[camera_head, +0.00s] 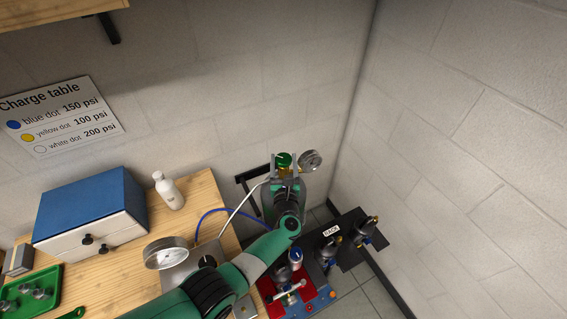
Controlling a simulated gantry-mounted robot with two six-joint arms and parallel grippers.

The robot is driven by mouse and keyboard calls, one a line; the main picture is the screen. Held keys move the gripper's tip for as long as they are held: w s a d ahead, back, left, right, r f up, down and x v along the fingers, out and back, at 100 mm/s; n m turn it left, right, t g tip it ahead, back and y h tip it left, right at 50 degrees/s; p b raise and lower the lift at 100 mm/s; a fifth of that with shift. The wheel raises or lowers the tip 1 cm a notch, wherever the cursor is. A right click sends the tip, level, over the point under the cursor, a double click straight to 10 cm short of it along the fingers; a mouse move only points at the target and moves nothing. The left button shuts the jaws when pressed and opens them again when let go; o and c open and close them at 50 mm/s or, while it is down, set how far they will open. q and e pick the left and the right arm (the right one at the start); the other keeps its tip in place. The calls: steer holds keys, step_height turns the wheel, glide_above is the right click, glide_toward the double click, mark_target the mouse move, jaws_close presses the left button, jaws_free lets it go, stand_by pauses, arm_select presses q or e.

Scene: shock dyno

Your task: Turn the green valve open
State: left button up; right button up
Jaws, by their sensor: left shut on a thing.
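The green valve (284,160) is a small round green knob at the back, near the wall corner, beside a round gauge (311,160) on a brass fitting. My left gripper (284,168) reaches it from the near side, with its two fingers on either side of the knob, and is shut on it. The lower part of the valve is hidden behind my gripper. My right gripper is not in view.
A machine with a red plate (317,294) stands right of my arm. A charge table sign (62,117) hangs on the wall.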

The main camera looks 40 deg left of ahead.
mark_target(284, 162)
arm_select(q)
steer(key=shift+r, duration=0.2)
steer(key=o, duration=1.1)
steer(key=shift+f, duration=0.1)
steer(key=shift+r+p, duration=0.35)
steer(key=shift+r, duration=0.1)
step_height(284, 162, up, 3)
steer(key=shift+r+p, duration=0.2)
steer(key=shift+p, duration=0.85)
steer(key=s+d+r+p, duration=0.7)
steer(key=s+r, duration=0.1)
steer(key=s, duration=0.4)
steer(key=shift+r, duration=0.35)
